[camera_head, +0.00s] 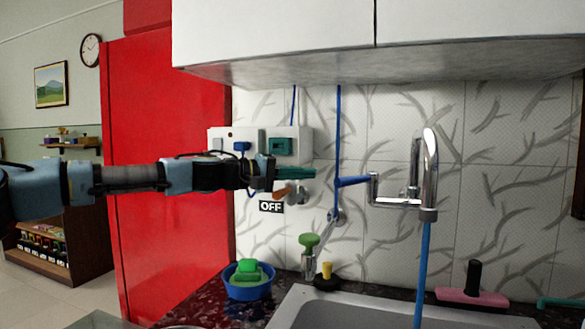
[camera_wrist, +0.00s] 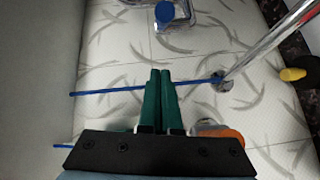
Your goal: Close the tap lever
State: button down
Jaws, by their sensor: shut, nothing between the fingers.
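The chrome tap (camera_head: 431,165) stands at the right of the tiled wall in the head view, with a blue stream (camera_head: 422,270) running down from its spout. A blue lever (camera_head: 352,182) sticks out to the left from its chrome arm. My gripper (camera_head: 313,173) is shut and empty, left of the blue lever and apart from it. An orange handle (camera_head: 281,193) shows just below my fingers, above the OFF sign (camera_head: 271,207). In the wrist view, the green fingers (camera_wrist: 160,72) are together, and the orange handle (camera_wrist: 222,135) lies to their right, partly hidden. I cannot tell whether they touch.
A white wall panel (camera_head: 220,134) with switches is behind my gripper. A white cabinet (camera_head: 280,40) hangs above. A blue bowl (camera_head: 249,290) with green sponges and a sink (camera_head: 350,305) are below. A pink squeegee (camera_head: 472,297) lies at the right.

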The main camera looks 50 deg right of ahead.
aim_at(358, 180)
jog(key=s+d+f+p, duration=0.1)
jog(key=s+d+p, duration=0.1)
jog(key=s, duration=0.3)
jog(key=shift+s+p, duration=0.3)
jog(key=shift+s, duration=0.05)
